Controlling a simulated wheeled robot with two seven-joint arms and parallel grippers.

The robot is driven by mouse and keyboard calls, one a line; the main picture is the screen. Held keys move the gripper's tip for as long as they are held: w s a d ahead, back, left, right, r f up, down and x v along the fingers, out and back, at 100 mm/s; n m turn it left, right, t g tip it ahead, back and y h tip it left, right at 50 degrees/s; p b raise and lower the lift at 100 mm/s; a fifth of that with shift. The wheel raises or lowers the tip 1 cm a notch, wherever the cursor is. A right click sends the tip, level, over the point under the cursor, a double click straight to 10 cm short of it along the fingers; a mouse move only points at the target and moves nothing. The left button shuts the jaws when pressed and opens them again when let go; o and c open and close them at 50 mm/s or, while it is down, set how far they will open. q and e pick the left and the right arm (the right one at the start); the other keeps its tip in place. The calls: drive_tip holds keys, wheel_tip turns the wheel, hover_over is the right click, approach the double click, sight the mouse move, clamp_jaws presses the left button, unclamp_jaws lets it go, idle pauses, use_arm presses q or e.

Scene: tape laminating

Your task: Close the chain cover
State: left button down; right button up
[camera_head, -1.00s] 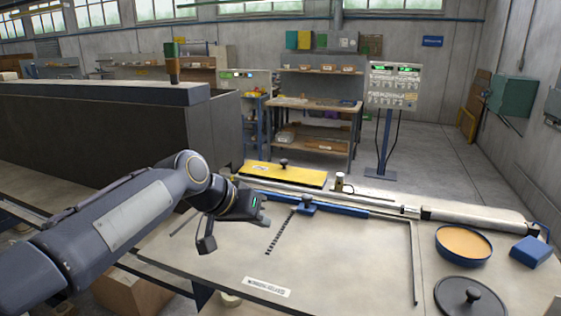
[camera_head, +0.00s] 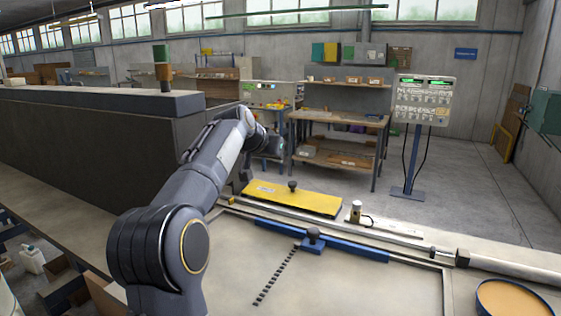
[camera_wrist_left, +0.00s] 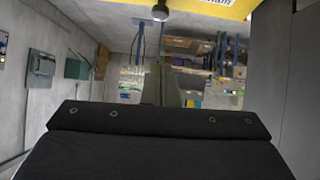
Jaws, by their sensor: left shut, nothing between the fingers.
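The yellow cover (camera_head: 297,200), a flat plate with a black knob (camera_head: 292,186), lies at the far edge of the table beside the long rail. Whether it is fully down I cannot tell. My left gripper (camera_head: 245,172) is just left of the cover, apart from its knob, and partly hidden by my arm. In the left wrist view the dark gripper body fills the lower part. A strip of the yellow cover (camera_wrist_left: 205,7) and the knob (camera_wrist_left: 161,13) show at the top edge. The gripper is shut and empty. My right gripper is not in view.
A blue bar (camera_head: 345,246) with a knobbed slider crosses the table (camera_head: 370,285) in front of the cover. A small cylinder (camera_head: 356,211) stands right of the cover. A round pan (camera_head: 515,298) sits at right. A dark block wall (camera_head: 95,150) is left.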

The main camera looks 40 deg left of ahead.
use_arm(q)
drive_tip(key=p, duration=0.2)
hover_over(290, 184)
drive_tip(key=s, duration=0.2)
wheel_tip(290, 184, down, 4)
drive_tip(key=f, duration=0.3)
drive_tip(key=shift+w, duration=0.3)
drive_tip(key=shift+w+f, duration=0.1)
drive_tip(key=shift+f, duration=0.75)
drive_tip(key=shift+x, duration=0.8)
drive_tip(key=shift+r, duration=0.1)
